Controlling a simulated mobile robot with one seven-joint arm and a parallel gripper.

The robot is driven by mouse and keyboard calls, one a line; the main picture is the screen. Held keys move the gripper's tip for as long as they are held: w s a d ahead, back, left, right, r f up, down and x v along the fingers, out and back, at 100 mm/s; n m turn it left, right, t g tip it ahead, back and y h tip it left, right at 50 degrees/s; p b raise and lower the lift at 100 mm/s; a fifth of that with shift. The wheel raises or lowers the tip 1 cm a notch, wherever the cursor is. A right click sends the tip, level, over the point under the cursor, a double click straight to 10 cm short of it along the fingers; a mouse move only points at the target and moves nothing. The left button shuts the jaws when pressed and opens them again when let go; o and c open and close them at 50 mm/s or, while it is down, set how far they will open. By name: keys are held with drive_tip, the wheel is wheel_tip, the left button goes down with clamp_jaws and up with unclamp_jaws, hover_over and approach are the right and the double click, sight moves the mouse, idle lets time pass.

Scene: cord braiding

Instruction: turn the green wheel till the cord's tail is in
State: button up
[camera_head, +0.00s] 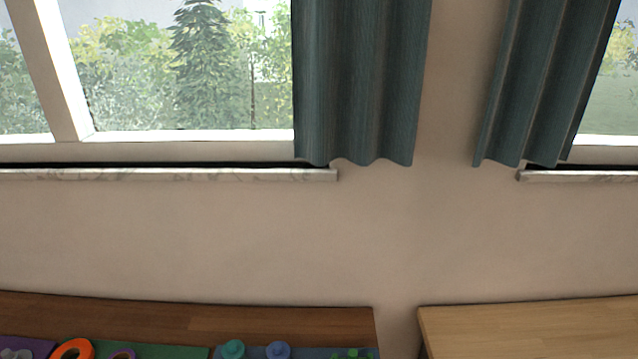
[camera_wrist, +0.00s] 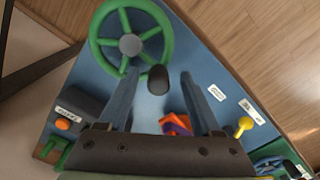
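The green wheel (camera_wrist: 151,33), with spokes and a grey hub, is at the top of the wrist view on a blue board (camera_wrist: 200,65). A dark rounded knob (camera_wrist: 158,80) stands by the wheel's lower right rim; I cannot tell whether it is fixed to it. My gripper (camera_wrist: 160,73) is open, its two fingertips on either side of the knob with gaps showing. I cannot make out the cord or its tail in either view. My gripper is not in the head view.
In the wrist view the board also bears an orange and purple piece (camera_wrist: 176,124), a yellow knob (camera_wrist: 245,125) and a dark labelled box (camera_wrist: 77,105). The head view shows mostly wall and windows, with a brown table (camera_head: 290,323) and a lighter table (camera_head: 530,330), a gap between them.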

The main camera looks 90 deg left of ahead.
drive_tip(key=shift+w, duration=0.1)
wheel_tip(320, 180, up, 13)
drive_tip(key=shift+b, duration=0.35)
idle(0.3)
